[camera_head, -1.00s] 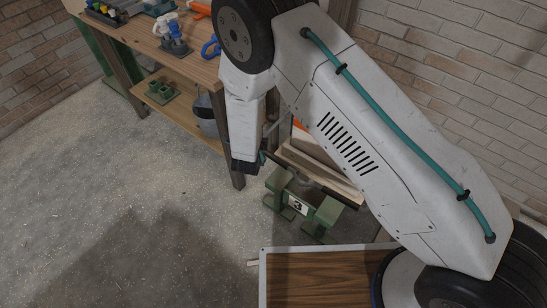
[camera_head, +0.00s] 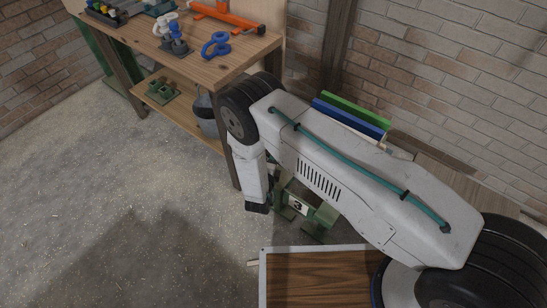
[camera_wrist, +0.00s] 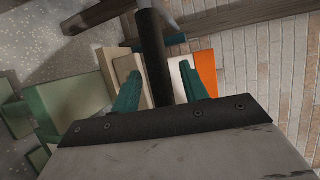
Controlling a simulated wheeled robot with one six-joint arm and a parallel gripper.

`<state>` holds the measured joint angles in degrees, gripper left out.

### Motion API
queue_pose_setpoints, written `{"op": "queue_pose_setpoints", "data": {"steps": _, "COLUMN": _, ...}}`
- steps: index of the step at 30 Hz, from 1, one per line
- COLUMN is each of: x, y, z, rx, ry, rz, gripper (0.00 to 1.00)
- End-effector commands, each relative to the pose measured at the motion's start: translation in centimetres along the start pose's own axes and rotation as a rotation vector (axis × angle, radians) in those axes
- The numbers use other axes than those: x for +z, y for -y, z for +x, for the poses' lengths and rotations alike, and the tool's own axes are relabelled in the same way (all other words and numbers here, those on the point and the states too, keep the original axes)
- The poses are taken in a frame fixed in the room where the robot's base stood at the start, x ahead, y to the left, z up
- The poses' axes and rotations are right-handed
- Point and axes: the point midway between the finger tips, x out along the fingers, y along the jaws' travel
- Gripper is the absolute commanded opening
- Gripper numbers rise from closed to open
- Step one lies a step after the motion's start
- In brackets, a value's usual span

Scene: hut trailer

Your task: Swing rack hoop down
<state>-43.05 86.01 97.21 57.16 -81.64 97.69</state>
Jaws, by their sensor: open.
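The rack (camera_head: 318,218) is a green stand marked 3 on the floor, partly behind my arm. In the wrist view, its green parts (camera_wrist: 72,105) are at the left. A dark round bar (camera_wrist: 151,45), which looks like part of the rack hoop, runs down from the top of the wrist view. My gripper (camera_wrist: 158,85) is open, with its two teal fingers on either side of the bar. I cannot tell whether they touch it. Beige (camera_wrist: 120,65), white and orange (camera_wrist: 207,68) boards stand beyond the fingers. My arm hides most of the hoop in the head view.
A wooden workbench (camera_head: 225,62) with clamps and tools stands at the upper left, a grey bucket (camera_head: 204,115) on its lower shelf. Green and blue boards (camera_head: 350,118) rise behind my arm near the brick wall. The floor at the left is clear.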

Motion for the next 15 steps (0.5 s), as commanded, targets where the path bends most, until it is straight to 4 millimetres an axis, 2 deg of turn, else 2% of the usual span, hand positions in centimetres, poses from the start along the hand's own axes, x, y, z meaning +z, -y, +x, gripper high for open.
{"op": "queue_pose_setpoints", "data": {"steps": 3, "x": -0.07, "y": -0.01, "z": 0.72, "rx": 0.000, "ry": -0.001, "rz": -0.001, "gripper": 0.44}}
{"op": "queue_pose_setpoints", "data": {"steps": 11, "x": -0.01, "y": 0.00, "z": 0.87, "rx": 0.001, "ry": 0.000, "rz": -0.002, "gripper": 0.44}}
{"op": "queue_pose_setpoints", "data": {"steps": 14, "x": -0.01, "y": 0.01, "z": 0.86, "rx": 0.001, "ry": 0.000, "rz": -0.001, "gripper": 0.19}}
{"op": "queue_pose_setpoints", "data": {"steps": 15, "x": -0.01, "y": 0.01, "z": 0.86, "rx": 0.001, "ry": 0.000, "rz": -0.001, "gripper": 0.08}}
